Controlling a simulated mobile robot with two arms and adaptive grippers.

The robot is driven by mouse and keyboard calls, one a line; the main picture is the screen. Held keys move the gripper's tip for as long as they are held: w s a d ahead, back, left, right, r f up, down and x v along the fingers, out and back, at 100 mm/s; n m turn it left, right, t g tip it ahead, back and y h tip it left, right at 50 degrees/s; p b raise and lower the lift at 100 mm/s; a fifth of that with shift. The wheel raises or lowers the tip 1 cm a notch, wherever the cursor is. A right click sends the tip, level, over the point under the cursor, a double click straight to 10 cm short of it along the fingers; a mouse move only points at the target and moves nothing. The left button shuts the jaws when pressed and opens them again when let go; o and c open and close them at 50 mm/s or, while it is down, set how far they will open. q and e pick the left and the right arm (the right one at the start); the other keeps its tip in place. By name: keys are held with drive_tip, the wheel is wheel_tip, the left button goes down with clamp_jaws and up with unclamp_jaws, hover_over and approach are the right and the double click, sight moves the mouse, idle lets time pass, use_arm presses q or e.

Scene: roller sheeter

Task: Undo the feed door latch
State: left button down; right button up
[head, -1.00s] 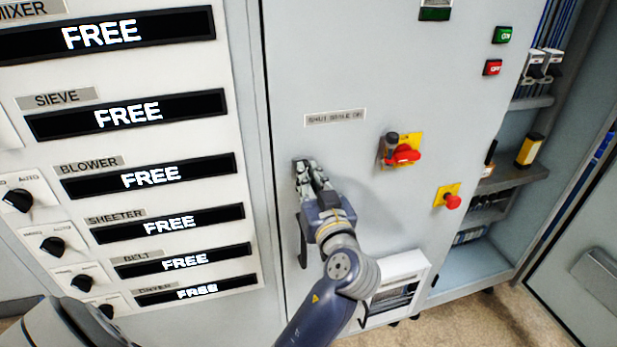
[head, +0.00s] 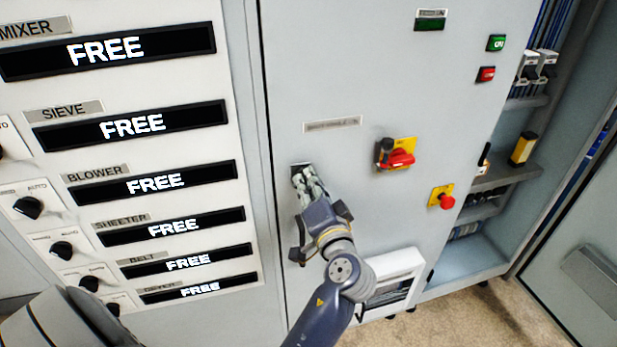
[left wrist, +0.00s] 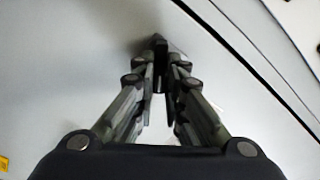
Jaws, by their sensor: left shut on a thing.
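My left gripper (head: 304,180) is at the left edge of the grey cabinet door (head: 345,85), below a small label plate. It is shut on the dark feed door latch (left wrist: 160,46), which shows between the fingertips in the left wrist view. In the head view the fingers cover most of the latch, so its exact angle cannot be told. The door lies flush with the cabinet front, with no gap that I can make out. My right gripper is not in view.
Right of the gripper are a red rotary switch (head: 400,158) on a yellow plate and a red stop button (head: 446,201). A white-framed box (head: 390,285) sits low on the door. A panel of FREE displays (head: 165,185) is at left. Open shelves (head: 490,215) stand at right.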

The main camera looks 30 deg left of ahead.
use_arm(q)
drive_tip(key=shift+f+m+p, duration=0.15)
drive_tip(key=shift+m+p, duration=1.75)
drive_tip(key=shift+m, duration=1.3)
drive_tip(key=c, duration=1.7)
unclamp_jaws()
drive_tip(key=shift+o, duration=0.2)
